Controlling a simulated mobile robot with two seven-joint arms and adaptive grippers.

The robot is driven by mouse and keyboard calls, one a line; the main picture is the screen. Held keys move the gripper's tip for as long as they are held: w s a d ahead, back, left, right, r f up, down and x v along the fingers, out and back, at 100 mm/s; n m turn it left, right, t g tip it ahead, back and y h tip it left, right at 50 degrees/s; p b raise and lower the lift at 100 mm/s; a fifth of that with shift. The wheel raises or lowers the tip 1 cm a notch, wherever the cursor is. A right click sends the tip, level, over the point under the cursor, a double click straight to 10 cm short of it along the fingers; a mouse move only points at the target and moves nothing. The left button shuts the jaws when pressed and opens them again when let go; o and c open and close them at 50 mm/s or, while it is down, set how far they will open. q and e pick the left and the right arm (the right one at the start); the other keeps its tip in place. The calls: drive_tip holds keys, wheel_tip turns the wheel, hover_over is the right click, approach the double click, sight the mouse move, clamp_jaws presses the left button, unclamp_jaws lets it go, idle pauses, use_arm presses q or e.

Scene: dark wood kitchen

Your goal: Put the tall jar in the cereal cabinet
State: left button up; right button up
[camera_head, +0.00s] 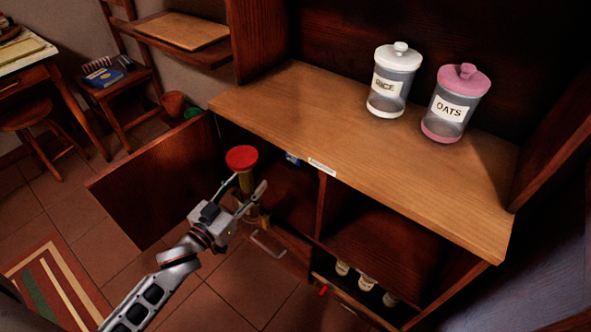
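A tall jar with a red lid (242,158) and a yellowish body is upright at the opening of the lower left cabinet compartment (290,195). My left gripper (249,183) is at the jar's body, below the lid. Its fingers are spread apart with the jar between them. Whether they press on the jar cannot be told. The gripper hides part of the jar's lower body, and its base is not clear. My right gripper is not in view.
An open door (150,185) stands out left of the compartment. A rice jar (391,82) and a pink-lidded oats jar (453,103) stand on the wooden counter (290,110), whose left part is clear. Several small jars stand in a low drawer (350,297).

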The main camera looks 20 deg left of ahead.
use_arm(q)
drive_tip(key=d+b+x, duration=0.2)
drive_tip(key=b+x, duration=0.1)
drive_tip(key=x, duration=1.4)
wheel_tip(320, 180, down, 7)
drive_tip(key=b, duration=0.4)
drive_tip(key=o, duration=1.2)
drive_tip(key=shift+s+d+f, duration=0.1)
drive_tip(key=shift+s+f, duration=0.05)
drive_tip(key=shift+f, duration=0.05)
drive_tip(key=shift+o, duration=0.7)
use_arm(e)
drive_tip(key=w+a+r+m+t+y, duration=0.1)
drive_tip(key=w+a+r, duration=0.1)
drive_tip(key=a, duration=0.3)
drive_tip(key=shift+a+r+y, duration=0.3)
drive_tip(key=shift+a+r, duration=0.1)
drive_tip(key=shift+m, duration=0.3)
